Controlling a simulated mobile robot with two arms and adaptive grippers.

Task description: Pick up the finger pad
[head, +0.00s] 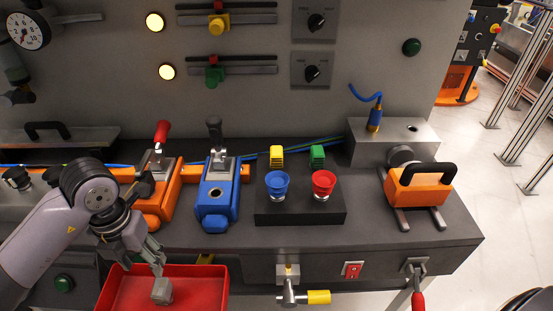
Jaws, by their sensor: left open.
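A small grey block (162,291), which looks like the finger pad, is in the red tray (218,292) at the lower left of the head view. My left gripper (157,265) reaches in from the left and points down over the tray, its fingers just above the block. The gripper is open. The fingers overlap in this view, and I cannot tell whether they touch the block. My right gripper is not in view.
Behind the tray, the bench (380,232) carries an orange clamp unit (160,207), a blue one (217,205) and a black button box (300,210). An orange block with a black handle (418,188) stands at right. A yellow-handled valve (318,297) projects from the bench front.

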